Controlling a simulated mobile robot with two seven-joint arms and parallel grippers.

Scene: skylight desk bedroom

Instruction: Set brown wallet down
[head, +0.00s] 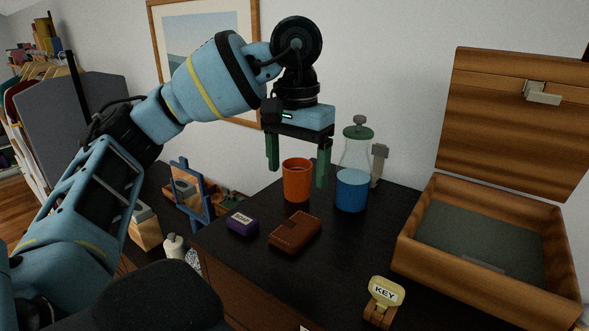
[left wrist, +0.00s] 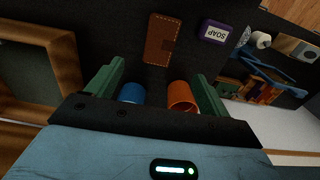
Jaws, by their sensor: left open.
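The brown wallet (head: 295,233) lies flat on the black desk top, in front of the orange cup. It also shows in the left wrist view (left wrist: 160,40), beyond my fingertips. My left gripper (head: 297,176) is open, with its two green fingers pointing down above the back of the desk, higher than the wallet and apart from it. Nothing is held between the fingers. My right gripper is not in view.
An orange cup (head: 297,180) and a flask of blue liquid (head: 353,172) stand behind the wallet, near the fingers. A purple soap box (head: 242,223) lies left of it.

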